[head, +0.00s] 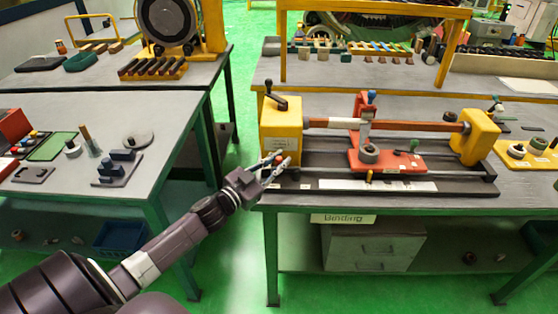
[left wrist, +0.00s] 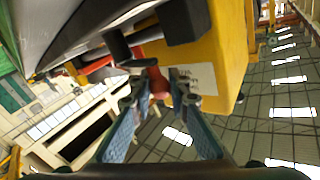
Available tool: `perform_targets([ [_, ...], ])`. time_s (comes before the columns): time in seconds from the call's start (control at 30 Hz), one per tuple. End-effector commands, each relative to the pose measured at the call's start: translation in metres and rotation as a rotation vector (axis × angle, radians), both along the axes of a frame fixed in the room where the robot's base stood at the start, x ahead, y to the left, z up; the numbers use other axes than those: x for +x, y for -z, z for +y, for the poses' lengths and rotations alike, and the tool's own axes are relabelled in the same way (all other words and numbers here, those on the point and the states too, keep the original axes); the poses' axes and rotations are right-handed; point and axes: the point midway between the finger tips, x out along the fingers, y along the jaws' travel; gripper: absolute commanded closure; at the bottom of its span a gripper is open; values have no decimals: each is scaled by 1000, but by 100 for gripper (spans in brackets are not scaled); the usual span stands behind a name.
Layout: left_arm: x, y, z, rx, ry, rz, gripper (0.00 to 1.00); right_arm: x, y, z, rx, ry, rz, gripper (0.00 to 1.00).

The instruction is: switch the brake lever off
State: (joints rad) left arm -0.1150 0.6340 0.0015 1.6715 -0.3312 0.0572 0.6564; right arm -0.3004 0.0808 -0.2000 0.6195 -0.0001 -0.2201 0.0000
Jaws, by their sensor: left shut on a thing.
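My left gripper (head: 277,160) is at the front of the left yellow block (head: 281,127) of the winding machine. It is shut on a small red lever (left wrist: 158,82), which I take to be the brake lever. In the left wrist view the two fingertips (left wrist: 159,92) stand on either side of the red piece, close to the yellow face and its white label (left wrist: 200,79). The fingers hide much of the lever in the head view, so its exact setting cannot be read. My right gripper is out of view.
A black crank (head: 276,103) sits on top of the yellow block. A red spindle (head: 410,126) runs to the right yellow block (head: 482,137). A red carriage (head: 415,163) stands on the rails. An aisle of green floor (head: 228,230) separates the left table (head: 60,215) from this bench.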

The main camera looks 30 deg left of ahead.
Motion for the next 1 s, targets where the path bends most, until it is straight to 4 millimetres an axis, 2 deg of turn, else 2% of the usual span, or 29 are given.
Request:
perform_targets([
  [0.23, 6, 1, 5, 2, 127, 1, 100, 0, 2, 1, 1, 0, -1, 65],
  [0.63, 6, 0, 5, -1, 146, 0, 100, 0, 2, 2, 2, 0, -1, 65],
  [0.67, 6, 0, 5, -1, 146, 0, 81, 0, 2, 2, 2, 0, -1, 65],
  [0.8, 6, 0, 5, -1, 146, 0, 66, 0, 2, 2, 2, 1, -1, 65],
  [1.0, 6, 0, 5, -1, 145, -1, 66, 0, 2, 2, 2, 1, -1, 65],
])
